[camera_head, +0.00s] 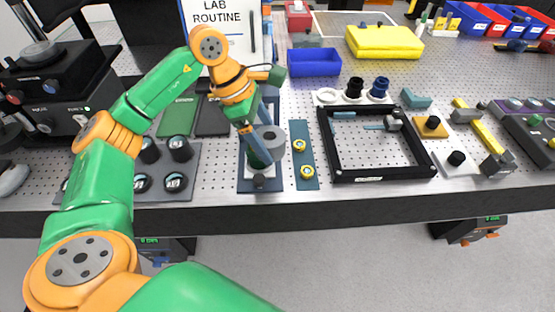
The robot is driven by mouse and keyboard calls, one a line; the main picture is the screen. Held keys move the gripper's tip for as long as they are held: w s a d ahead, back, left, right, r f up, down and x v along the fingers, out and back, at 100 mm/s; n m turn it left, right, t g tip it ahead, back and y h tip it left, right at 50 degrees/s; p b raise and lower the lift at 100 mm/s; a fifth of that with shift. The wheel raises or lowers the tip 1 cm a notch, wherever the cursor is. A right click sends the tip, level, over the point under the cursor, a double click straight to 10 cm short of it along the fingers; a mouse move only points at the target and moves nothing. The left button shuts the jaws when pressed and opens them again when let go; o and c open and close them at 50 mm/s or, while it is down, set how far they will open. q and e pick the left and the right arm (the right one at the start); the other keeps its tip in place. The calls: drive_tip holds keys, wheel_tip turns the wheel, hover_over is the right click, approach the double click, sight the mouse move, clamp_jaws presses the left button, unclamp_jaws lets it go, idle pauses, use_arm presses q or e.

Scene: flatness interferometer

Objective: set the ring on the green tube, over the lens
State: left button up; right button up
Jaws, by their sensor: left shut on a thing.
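My left gripper (258,143) points down over a dark blue base plate (245,184) near the bench's front edge. It is shut on a grey ring (273,134), which shows between and behind its fingers. The dark green tube (254,161) stands on the plate at the fingertips, partly covered by the gripper. The ring appears at the tube's top, but I cannot tell whether it touches the tube. The lens is hidden. My right gripper is not in view.
Right of the plate lie a blue strip (307,177) with brass-coloured pieces and a black frame (383,174). Black weights (181,148) stand at the left. A blue bin (314,55) and a yellow case (384,50) are behind. The front edge is close.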

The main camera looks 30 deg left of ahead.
use_arm(q)
drive_tip(key=a+r+n, duration=0.1)
drive_tip(key=n, duration=0.2)
drive_tip(key=w+a+r+n+t+y, duration=0.1)
drive_tip(key=a+n, duration=0.1)
drive_tip(key=w+a+n+t+y, duration=0.1)
drive_tip(key=n, duration=0.2)
drive_tip(key=shift+w+a+r+n, duration=0.15)
drive_tip(key=shift+a+r+n, duration=0.15)
drive_tip(key=shift+r, duration=0.1)
drive_tip(key=shift+a, duration=0.15)
drive_tip(key=shift+n, duration=0.3)
wheel_tip(320, 180, down, 5)
drive_tip(key=b, duration=0.4)
drive_tip(key=shift+w+b, duration=0.1)
drive_tip(key=shift+b, duration=0.2)
drive_tip(key=shift+r, duration=0.1)
drive_tip(key=shift+y+p, duration=0.3)
drive_tip(key=shift+f+b, duration=1.6)
drive_tip(key=shift+f, duration=0.3)
